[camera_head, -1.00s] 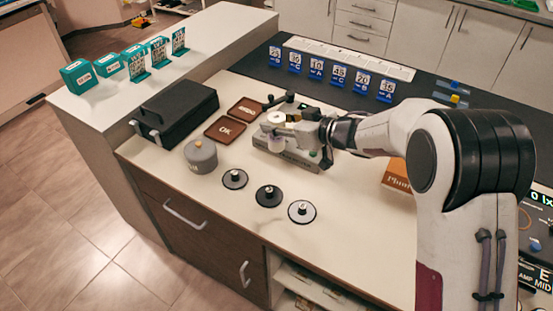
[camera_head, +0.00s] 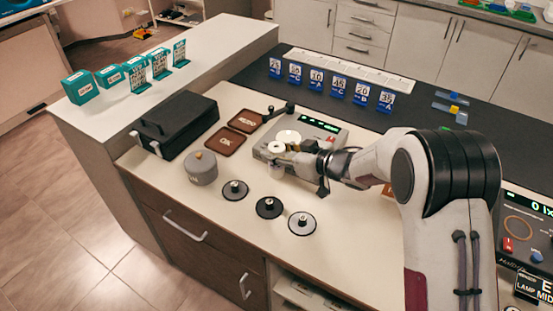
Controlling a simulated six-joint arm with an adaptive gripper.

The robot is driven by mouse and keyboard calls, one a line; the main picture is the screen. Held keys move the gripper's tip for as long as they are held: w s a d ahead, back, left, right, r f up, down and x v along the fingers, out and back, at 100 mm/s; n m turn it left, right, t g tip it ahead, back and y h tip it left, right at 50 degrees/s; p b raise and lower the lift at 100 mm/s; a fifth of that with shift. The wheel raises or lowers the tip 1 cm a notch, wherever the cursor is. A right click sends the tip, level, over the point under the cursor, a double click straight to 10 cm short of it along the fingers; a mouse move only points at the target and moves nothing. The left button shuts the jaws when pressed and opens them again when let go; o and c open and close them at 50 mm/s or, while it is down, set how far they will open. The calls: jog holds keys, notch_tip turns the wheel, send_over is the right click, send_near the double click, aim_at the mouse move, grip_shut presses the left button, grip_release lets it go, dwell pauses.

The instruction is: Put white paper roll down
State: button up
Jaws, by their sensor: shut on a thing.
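The white paper roll (camera_head: 277,148) looks like a small pale cylinder. My gripper (camera_head: 276,154) is shut on it, at the front left of a grey device (camera_head: 318,146) with a green lit display. The roll overlaps the device's front edge in the picture. I cannot tell whether it touches the device or is held above it. A round white disc (camera_head: 289,135) shows on top of the device, just behind the roll. My gripper and arm hide the device's front right part.
Two brown trays (camera_head: 222,141) and a black case (camera_head: 178,124) lie to the left. Blue number cards (camera_head: 316,80) stand behind. Bare white counter (camera_head: 345,225) lies to the right of the discs.

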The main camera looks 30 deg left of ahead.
jog(key=shift+f, duration=1.5)
jog(key=shift+f, duration=0.15)
jog(key=o, duration=1.2)
jog(key=shift+d+r, duration=0.15)
jog(key=shift+r, duration=0.05)
jog(key=v, duration=1.1)
jog(key=shift+s+d+r, duration=0.15)
jog(key=shift+d+r, duration=0.05)
jog(key=shift+d, duration=0.1)
